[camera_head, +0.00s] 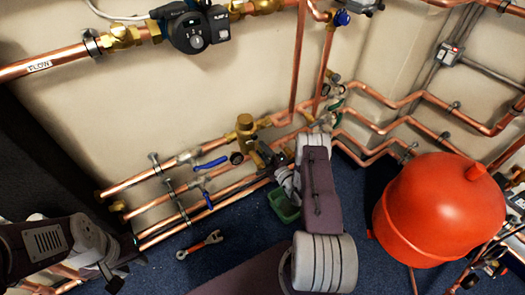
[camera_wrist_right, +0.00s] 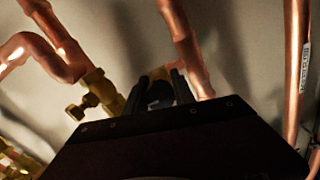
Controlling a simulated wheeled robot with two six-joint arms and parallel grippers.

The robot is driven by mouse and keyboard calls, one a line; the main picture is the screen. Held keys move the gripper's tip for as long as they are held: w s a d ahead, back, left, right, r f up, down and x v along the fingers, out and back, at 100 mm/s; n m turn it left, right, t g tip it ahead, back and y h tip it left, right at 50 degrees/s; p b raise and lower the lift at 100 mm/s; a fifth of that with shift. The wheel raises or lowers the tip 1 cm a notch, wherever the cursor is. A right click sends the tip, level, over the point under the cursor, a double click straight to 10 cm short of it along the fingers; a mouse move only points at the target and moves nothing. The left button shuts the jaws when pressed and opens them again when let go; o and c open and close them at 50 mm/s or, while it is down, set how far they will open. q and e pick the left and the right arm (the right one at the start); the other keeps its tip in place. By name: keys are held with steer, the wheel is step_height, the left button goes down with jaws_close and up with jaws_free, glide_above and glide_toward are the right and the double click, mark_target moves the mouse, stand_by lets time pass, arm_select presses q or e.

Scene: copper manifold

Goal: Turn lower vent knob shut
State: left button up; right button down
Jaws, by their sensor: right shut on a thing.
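In the right wrist view a small dark knob (camera_wrist_right: 160,92) sits between the two black fingers of my right gripper (camera_wrist_right: 168,88), which is shut on it. A brass fitting shows right behind the knob. In the head view my right gripper (camera_head: 268,157) reaches in at the low pipes beside the brass valve body (camera_head: 246,132); my arm and gripper hide the gripped knob there. Another black knob (camera_head: 236,158) shows just left of the brass body. My left gripper (camera_head: 112,278) is at the lower left, away from the pipes' fittings; its finger gap is not clear.
Parallel copper pipes (camera_head: 145,182) with blue lever handles (camera_head: 211,163) run low along the wall. A red tank (camera_head: 438,210) stands at the right. An orange-handled wrench (camera_head: 200,245) and a green tray (camera_head: 283,207) lie on the blue floor. A pump (camera_head: 195,30) is above.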

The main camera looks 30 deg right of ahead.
steer(key=c, duration=1.1)
jaws_free()
steer(key=shift+o, duration=0.2)
steer(key=shift+s, duration=0.1)
steer(key=s+p, duration=0.3)
steer(key=s, duration=0.6)
steer(key=shift+d, duration=0.35)
